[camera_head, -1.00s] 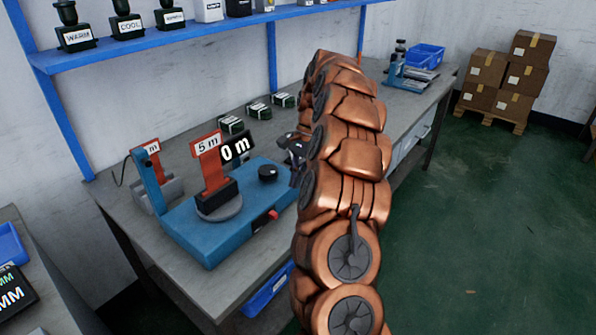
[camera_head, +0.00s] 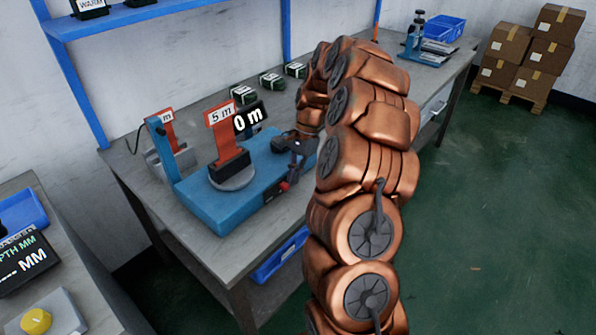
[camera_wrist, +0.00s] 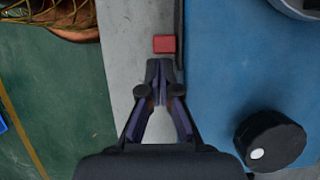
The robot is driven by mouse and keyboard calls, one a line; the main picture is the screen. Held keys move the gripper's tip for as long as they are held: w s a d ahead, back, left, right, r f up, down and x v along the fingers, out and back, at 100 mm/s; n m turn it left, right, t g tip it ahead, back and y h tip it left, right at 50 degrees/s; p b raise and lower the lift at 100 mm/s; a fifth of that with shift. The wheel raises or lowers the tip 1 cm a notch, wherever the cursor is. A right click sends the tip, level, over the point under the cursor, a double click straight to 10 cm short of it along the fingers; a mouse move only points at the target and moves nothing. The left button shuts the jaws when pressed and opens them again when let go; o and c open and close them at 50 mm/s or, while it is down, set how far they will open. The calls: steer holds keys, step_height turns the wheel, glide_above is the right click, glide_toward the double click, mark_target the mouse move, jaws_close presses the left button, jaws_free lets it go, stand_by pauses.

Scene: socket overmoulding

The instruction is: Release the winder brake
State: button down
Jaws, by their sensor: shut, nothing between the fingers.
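The winder (camera_head: 215,205) is a blue base on the bench, with a grey disc (camera_head: 232,178) carrying a red "5 m" plate (camera_head: 222,128) and a black "0 m" display (camera_head: 250,118) behind. The red brake piece (camera_head: 284,186) is at the base's front side; it also shows in the wrist view (camera_wrist: 164,43). My gripper (camera_head: 292,173) is shut and empty, pointing down at this front side. In the wrist view its fingertips (camera_wrist: 160,66) are just below the red piece, with a small gap seen between them. Contact cannot be told.
A black knob (camera_wrist: 270,140) stands on the blue base to the right of my gripper in the wrist view. Several dark boxes (camera_head: 243,94) stand along the bench's back. A blue bin (camera_head: 278,255) sits under the bench top. Green floor lies open to the right.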

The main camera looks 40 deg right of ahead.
steer(key=shift+a, duration=0.1)
stand_by(0.3)
steer(key=shift+s+a, duration=0.2)
steer(key=shift+a, duration=0.6)
steer(key=shift+s+a, duration=0.2)
steer(key=shift+a, duration=0.55)
steer(key=shift+s+a, duration=0.2)
steer(key=shift+a, duration=0.6)
steer(key=v, duration=1.2)
steer(key=shift+d, duration=0.2)
